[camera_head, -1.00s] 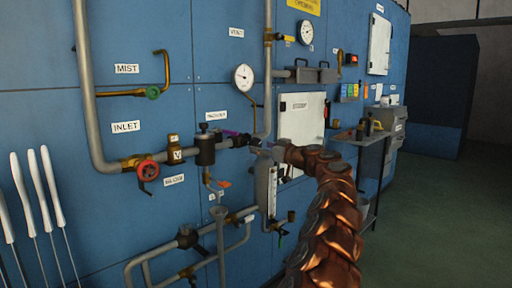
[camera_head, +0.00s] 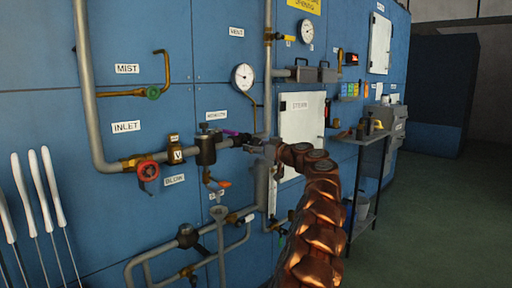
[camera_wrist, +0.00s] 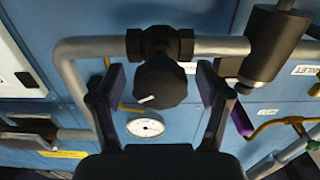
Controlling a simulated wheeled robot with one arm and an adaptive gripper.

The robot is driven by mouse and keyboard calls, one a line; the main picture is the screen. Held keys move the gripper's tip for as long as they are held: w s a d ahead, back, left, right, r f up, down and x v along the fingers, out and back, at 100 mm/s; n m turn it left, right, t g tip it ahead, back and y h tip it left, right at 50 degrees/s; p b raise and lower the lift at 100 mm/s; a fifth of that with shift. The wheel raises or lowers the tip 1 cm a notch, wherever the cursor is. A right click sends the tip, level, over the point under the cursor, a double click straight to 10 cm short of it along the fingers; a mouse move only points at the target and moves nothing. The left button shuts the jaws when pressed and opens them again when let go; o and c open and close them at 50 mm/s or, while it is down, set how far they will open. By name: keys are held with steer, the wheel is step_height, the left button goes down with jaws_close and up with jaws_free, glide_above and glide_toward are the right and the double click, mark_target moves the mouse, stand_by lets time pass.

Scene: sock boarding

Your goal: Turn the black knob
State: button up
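The black knob (camera_wrist: 160,82) shows in the middle of the wrist view. It is a dark, lobed knob with a white mark, on a dark fitting of the grey pipe. My gripper (camera_wrist: 159,84) is open, with a purple-padded finger on each side of the knob and a visible gap on both sides. How far the fingertips reach along the knob is hard to tell. In the head view my gripper (camera_head: 250,139) is at the pipe, right of the dark cylindrical fitting (camera_head: 205,150). It hides the knob there.
The cylindrical fitting (camera_wrist: 272,45) stands close to the right finger in the wrist view. A gauge (camera_head: 243,77) is above the gripper, and a white panel (camera_head: 302,128) is to its right. A red valve wheel (camera_head: 148,171) is on the left. Floor on the right is clear.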

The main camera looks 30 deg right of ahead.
steer(key=c, duration=1.1)
steer(key=shift+o, duration=0.2)
